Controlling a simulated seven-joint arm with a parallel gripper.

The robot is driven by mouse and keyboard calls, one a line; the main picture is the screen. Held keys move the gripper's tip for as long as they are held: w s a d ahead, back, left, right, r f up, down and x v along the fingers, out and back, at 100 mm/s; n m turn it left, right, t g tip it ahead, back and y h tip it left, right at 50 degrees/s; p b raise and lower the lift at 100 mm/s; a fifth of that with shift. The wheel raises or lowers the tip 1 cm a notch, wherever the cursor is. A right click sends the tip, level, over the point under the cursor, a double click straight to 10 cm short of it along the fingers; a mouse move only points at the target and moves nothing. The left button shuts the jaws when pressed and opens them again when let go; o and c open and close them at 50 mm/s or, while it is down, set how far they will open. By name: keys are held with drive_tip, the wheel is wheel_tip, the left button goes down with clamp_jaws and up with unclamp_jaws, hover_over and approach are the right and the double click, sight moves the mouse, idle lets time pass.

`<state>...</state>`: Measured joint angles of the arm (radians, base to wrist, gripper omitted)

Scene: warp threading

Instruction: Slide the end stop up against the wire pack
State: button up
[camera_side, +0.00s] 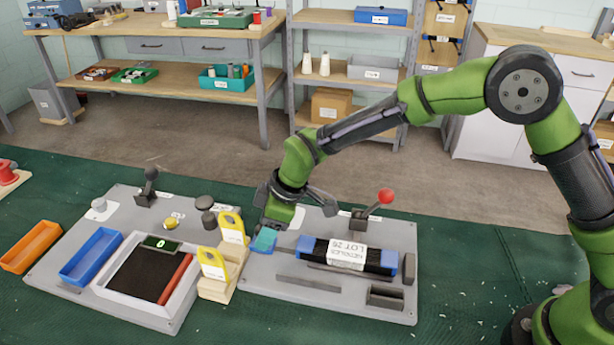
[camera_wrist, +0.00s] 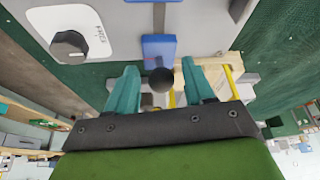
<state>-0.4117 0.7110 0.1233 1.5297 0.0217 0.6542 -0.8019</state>
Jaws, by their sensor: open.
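The wire pack (camera_side: 372,256) is a dark bundle with a white "HEDDLES LOT 26" label, lying on the right grey plate with blue pieces at both ends. A blue block with a dark round knob, which looks like the end stop (camera_wrist: 158,46), sits at the end of a dark slot in the wrist view. In the side view this blue block (camera_side: 259,249) is mostly hidden by my gripper (camera_side: 265,238), left of the pack and apart from it. My gripper's teal fingers (camera_wrist: 161,84) are open, one on each side of the knob, with visible gaps.
Yellow-topped wooden stands (camera_side: 222,262) are close to the left of my gripper. A red-knobbed lever (camera_side: 385,197) rises behind the pack. A dark dial (camera_wrist: 70,44) on a white plate is near the fingers. Blue (camera_side: 90,256) and orange (camera_side: 30,247) trays lie farther left.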

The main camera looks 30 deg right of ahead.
drive_tip(key=shift+w+a+f, duration=0.15)
drive_tip(key=shift+a+f, duration=0.1)
drive_tip(key=shift+f, duration=0.35)
drive_tip(key=shift+d, duration=0.1)
clamp_jaws()
drive_tip(key=shift+s+d, duration=1)
drive_tip(key=shift+d, duration=0.15)
drive_tip(key=shift+c, duration=0.2)
unclamp_jaws()
drive_tip(key=shift+o, duration=0.2)
